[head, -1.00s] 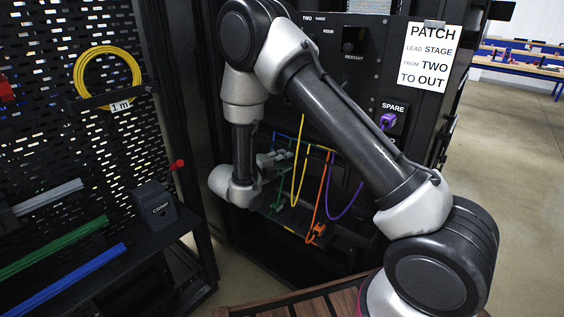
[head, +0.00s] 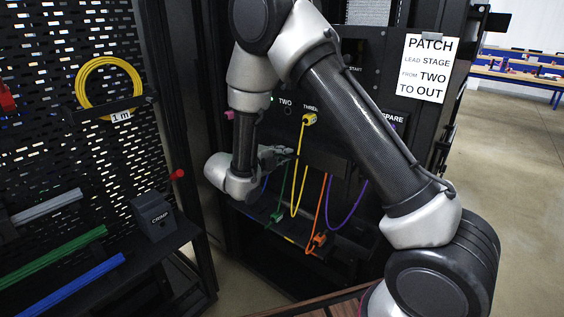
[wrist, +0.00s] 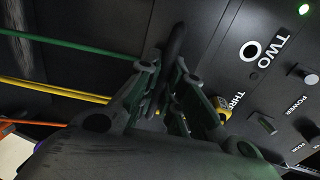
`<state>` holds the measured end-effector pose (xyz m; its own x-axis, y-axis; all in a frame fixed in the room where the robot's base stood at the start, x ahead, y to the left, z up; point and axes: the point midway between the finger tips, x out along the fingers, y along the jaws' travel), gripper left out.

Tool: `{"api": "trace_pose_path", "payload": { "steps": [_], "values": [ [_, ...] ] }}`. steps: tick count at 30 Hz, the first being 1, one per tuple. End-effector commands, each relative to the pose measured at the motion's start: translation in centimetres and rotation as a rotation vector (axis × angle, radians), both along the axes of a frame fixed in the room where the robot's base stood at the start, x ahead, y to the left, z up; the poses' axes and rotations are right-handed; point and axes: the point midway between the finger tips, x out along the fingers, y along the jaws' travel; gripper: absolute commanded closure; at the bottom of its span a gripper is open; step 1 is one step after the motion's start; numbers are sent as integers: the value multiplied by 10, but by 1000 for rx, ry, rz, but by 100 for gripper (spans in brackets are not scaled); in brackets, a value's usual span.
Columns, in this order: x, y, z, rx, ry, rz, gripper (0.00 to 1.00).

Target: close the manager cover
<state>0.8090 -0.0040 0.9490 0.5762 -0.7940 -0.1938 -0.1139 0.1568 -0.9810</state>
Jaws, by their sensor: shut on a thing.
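My gripper (head: 285,152) is at the front of the rack, left of the hanging leads. In the wrist view its fingers (wrist: 167,68) are closed around a narrow dark piece, which looks like part of the manager cover (wrist: 177,40). In the head view a dark bar right of the fingers appears to be the same cover (head: 328,164). Its outline is hard to separate from the black rack, and I cannot tell its exact angle. My arm hides part of it.
A yellow lead (head: 296,188), a green lead (head: 285,190), an orange lead (head: 320,215) and a purple lead (head: 350,210) hang close by. The TWO and THREE ports are above. Open floor is at right.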

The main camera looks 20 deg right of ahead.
Motion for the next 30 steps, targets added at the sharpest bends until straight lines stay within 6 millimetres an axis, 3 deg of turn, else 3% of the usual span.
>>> {"api": "trace_pose_path", "payload": {
  "steps": [1,2,5,17,30],
  "values": [
    [0,1,0,1,0,2,100],
    [0,1,0,1,0,2,85],
    [0,1,-1,1,0,2,69],
    [-3,7,1,1,0,3,69],
    [-54,77,18,1,0,6,69]
  ]
}}
